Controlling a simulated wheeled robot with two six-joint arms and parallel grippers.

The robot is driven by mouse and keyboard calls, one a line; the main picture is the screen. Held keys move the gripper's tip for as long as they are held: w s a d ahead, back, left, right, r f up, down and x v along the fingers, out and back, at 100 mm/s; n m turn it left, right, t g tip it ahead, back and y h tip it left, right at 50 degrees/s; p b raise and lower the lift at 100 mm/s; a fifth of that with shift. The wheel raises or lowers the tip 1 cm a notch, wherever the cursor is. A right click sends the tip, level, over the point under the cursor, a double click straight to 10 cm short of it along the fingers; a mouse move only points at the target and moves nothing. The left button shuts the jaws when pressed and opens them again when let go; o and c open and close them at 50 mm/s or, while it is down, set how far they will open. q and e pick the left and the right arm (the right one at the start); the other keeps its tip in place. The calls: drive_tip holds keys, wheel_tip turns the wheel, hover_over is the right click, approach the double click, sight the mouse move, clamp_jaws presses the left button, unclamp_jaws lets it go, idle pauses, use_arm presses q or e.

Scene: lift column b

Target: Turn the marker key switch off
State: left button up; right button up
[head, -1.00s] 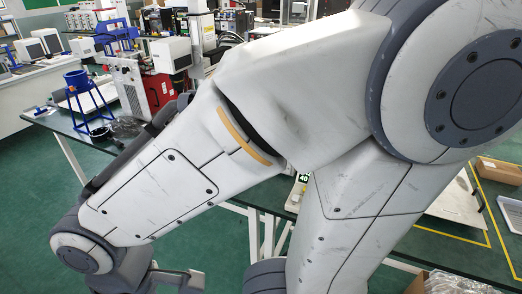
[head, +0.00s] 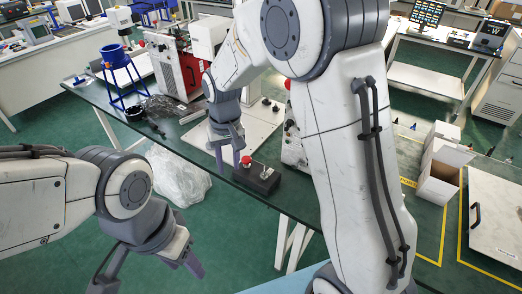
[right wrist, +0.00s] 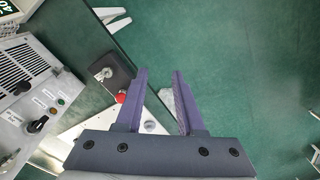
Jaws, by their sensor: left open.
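A small dark box (head: 257,179) sits at the table's front edge in the head view. It carries a red mushroom button (head: 246,160) and a silver piece (head: 266,174) that looks like the key switch. The right wrist view shows the same box (right wrist: 122,66), its silver piece (right wrist: 104,74) and its red button (right wrist: 121,97), left of the fingers. How the key is turned is too small to tell. My right gripper (head: 231,158) is open and empty just left of the box; its fingers (right wrist: 160,71) show apart. My left gripper (head: 150,278) hangs open and empty at lower left.
A grey control panel (right wrist: 28,95) with a black knob, lamps and a vent stands beside the box. A white base plate (head: 255,122) lies behind it. A blue funnel stand (head: 117,66) and red machine (head: 170,75) are further back. A plastic bag (head: 178,178) lies below the table.

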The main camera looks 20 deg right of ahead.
drive_tip(key=w+d+f+m+p, duration=0.3)
drive_tip(key=w+d+f+m, duration=0.3)
drive_tip(key=w+d, duration=0.65)
drive_tip(key=shift+n, duration=0.6)
drive_tip(key=f+p, duration=0.1)
drive_tip(key=f, duration=0.2)
drive_tip(key=d+f+p, duration=0.1)
drive_tip(key=f, duration=0.3)
drive_tip(key=s+f+p, duration=0.1)
drive_tip(key=f, duration=0.3)
drive_tip(key=shift+d, duration=0.35)
use_arm(q)
wheel_tip(320, 180, up, 8)
drive_tip(key=shift+f, duration=0.15)
use_arm(e)
drive_tip(key=shift+f, duration=0.55)
clamp_jaws()
